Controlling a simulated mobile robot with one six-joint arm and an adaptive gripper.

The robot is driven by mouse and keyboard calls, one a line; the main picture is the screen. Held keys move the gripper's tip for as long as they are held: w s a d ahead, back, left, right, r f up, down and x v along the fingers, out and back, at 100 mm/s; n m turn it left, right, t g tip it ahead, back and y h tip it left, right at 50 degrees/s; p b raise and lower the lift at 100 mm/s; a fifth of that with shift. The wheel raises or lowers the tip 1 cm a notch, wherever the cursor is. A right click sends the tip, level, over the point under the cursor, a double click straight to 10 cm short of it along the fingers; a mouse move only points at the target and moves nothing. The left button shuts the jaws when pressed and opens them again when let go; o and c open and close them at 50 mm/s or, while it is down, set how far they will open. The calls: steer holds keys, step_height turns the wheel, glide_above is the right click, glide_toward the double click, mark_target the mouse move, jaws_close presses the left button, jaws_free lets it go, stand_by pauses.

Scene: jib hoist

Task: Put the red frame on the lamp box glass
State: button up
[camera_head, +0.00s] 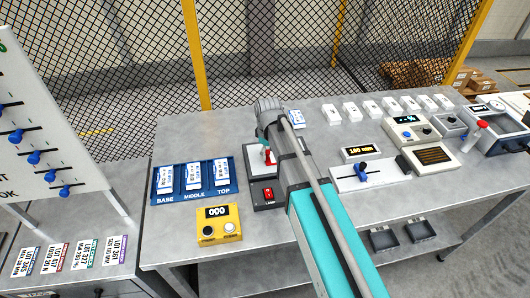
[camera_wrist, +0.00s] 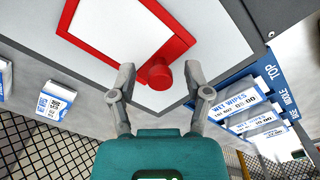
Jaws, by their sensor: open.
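The red frame (camera_wrist: 88,72) is a flat rectangle with a round red knob (camera_wrist: 159,76) at one corner. It lies over the white lamp box glass (camera_wrist: 222,35) in the wrist view, and white shows inside it. Whether it rests flat everywhere is unclear. In the head view the lamp box (camera_head: 268,196) has a red switch, and my arm hides much of its glass. My gripper (camera_wrist: 160,72) is open, with one finger on each side of the knob. A gap shows beside the knob.
A blue tray (camera_head: 153,188) with BASE, MIDDLE and TOP slots holds white packs left of the lamp box. A yellow counter box (camera_head: 219,238) stands in front. A slider panel (camera_head: 372,181) and several white packs stand to the right. Mesh fencing (camera_head: 240,60) runs behind the bench.

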mark_target(269, 152)
step_height(269, 152, up, 12)
steer(key=p, duration=1.1)
steer(key=shift+f, duration=0.25)
stand_by(0.5)
steer(key=s+d+m, duration=0.6)
steer(key=d, duration=0.5)
steer(key=s+d+m, duration=0.6)
steer(key=d, duration=0.5)
steer(key=shift+s+d, duration=0.15)
steer(key=shift+s, duration=0.2)
steer(key=shift+f, duration=0.15)
step_height(269, 152, down, 6)
steer(key=b, duration=0.6)
steer(key=shift+f+b, duration=0.2)
steer(key=shift+b, duration=0.15)
